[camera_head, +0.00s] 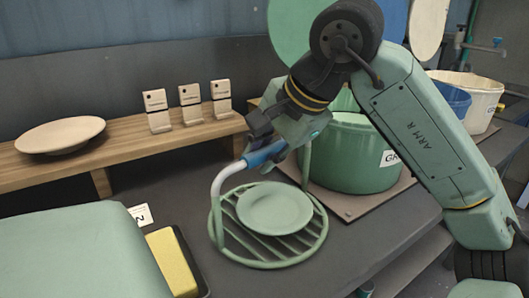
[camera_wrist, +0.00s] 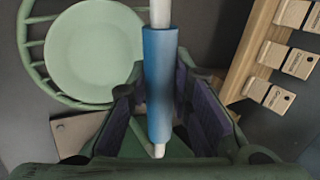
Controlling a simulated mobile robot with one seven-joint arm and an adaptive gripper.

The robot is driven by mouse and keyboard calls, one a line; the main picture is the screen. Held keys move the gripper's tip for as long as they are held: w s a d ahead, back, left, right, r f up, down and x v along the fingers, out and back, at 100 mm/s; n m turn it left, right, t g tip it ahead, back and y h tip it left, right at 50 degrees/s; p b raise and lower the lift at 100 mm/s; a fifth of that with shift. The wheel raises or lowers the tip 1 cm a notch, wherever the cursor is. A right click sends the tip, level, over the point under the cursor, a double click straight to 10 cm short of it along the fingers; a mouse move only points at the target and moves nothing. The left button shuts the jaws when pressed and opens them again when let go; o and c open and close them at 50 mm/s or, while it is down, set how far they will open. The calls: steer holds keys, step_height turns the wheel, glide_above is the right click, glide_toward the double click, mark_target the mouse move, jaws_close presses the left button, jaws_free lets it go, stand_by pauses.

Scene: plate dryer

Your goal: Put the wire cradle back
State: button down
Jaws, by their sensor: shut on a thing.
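The wire cradle (camera_head: 268,264) is a round green slatted rack with a pale handle that has a blue grip (camera_head: 262,155). A green plate (camera_head: 274,208) lies in it, roughly level. My gripper (camera_head: 283,146) is shut on the blue grip, above the plate. In the wrist view, the jaws (camera_wrist: 165,112) sit on both sides of the blue grip (camera_wrist: 158,75); the cradle's rim (camera_wrist: 30,62) and plate (camera_wrist: 92,50) show at upper left. I cannot tell whether the cradle's base touches the dark counter. The handle's far end is partly hidden by my gripper.
A green tub (camera_head: 350,158) stands on a brown board (camera_head: 350,207) close behind and right of the cradle. A wooden shelf (camera_head: 120,150) at the back left bears a cream plate (camera_head: 60,135) and three labelled blocks (camera_head: 190,103). A yellow sponge (camera_head: 172,262) lies at front left.

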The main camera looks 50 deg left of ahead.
steer(key=c, duration=1.4)
jaws_free()
steer(key=shift+o, duration=0.2)
steer(key=shift+f, duration=0.1)
steer(key=v, duration=1.2)
steer(key=shift+w+d, duration=0.1)
